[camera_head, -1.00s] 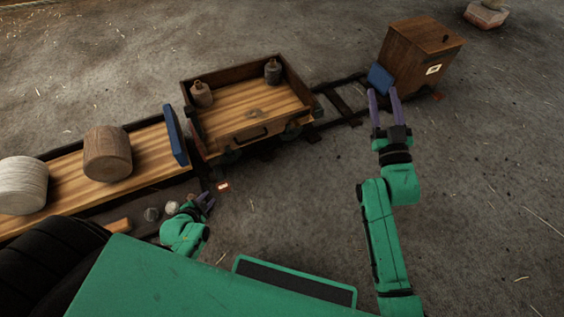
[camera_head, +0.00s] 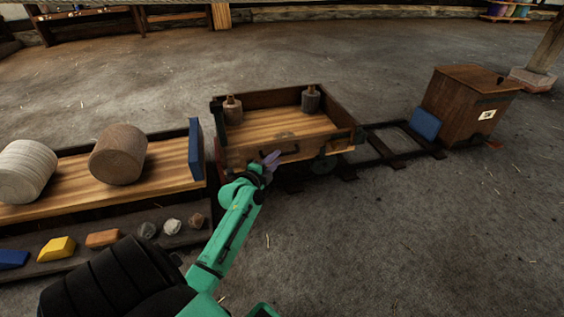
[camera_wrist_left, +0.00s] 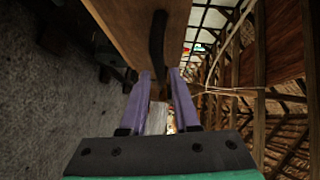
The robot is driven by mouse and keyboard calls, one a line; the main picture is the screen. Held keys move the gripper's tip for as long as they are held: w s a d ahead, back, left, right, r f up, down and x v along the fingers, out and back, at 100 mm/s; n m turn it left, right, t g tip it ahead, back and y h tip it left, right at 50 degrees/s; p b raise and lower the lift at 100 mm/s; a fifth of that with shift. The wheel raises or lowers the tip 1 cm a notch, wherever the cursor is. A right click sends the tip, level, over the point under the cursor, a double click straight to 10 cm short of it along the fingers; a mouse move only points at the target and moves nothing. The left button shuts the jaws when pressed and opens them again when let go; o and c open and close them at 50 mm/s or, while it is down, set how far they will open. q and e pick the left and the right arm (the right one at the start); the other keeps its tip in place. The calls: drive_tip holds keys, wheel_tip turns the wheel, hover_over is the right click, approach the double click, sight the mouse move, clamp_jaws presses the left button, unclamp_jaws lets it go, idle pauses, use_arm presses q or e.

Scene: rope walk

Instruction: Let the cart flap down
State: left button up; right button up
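The wooden cart (camera_head: 222,118) stands on the rails with its near flap (camera_head: 240,156) upright. A dark bar handle (camera_head: 289,151) is on the flap's outer face. My left gripper (camera_head: 271,160) is at the flap, just left of and below the handle. In the left wrist view, the flap (camera_wrist_left: 125,25) and handle (camera_wrist_left: 157,45) lie ahead. There my left gripper (camera_wrist_left: 160,72) is open, its purple fingers apart on either side of the handle's near end; I cannot tell if they touch it. My right gripper is out of view.
Two small jugs (camera_head: 233,112) (camera_head: 310,100) stand in the cart. A flat wagon with barrels (camera_head: 118,155) adjoins on the left, its blue end board (camera_head: 196,152) near the cart. A wooden box (camera_head: 465,108) stands right. Blocks and stones (camera_head: 103,239) lie front left.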

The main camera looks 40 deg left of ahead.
sight(281, 155)
use_arm(q)
drive_tip(key=b+x, duration=0.1)
drive_tip(key=x, duration=0.3)
drive_tip(key=shift+f, duration=0.1)
clamp_jaws()
idle(1.3)
